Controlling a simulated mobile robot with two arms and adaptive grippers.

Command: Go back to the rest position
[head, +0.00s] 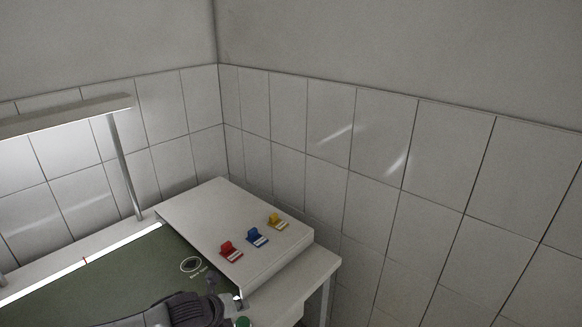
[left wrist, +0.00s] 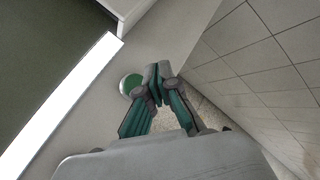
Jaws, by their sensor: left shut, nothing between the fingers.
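My left gripper (head: 226,300) is at the bottom of the head view, by the front corner of the white raised box. In the left wrist view my left gripper (left wrist: 157,84) has its fingertips together with nothing between them. It is beside a round green-topped object (left wrist: 130,84), which also shows in the head view (head: 243,322), partly cut off by the lower edge. My right gripper is not in view. No paper is clearly visible.
A red clip (head: 230,251), a blue clip (head: 257,237) and a yellow clip (head: 277,221) stand on the white box (head: 200,207). A dark green mat (head: 130,272) covers the table. A lamp (head: 65,116) stands at left. Tiled walls close the back and right.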

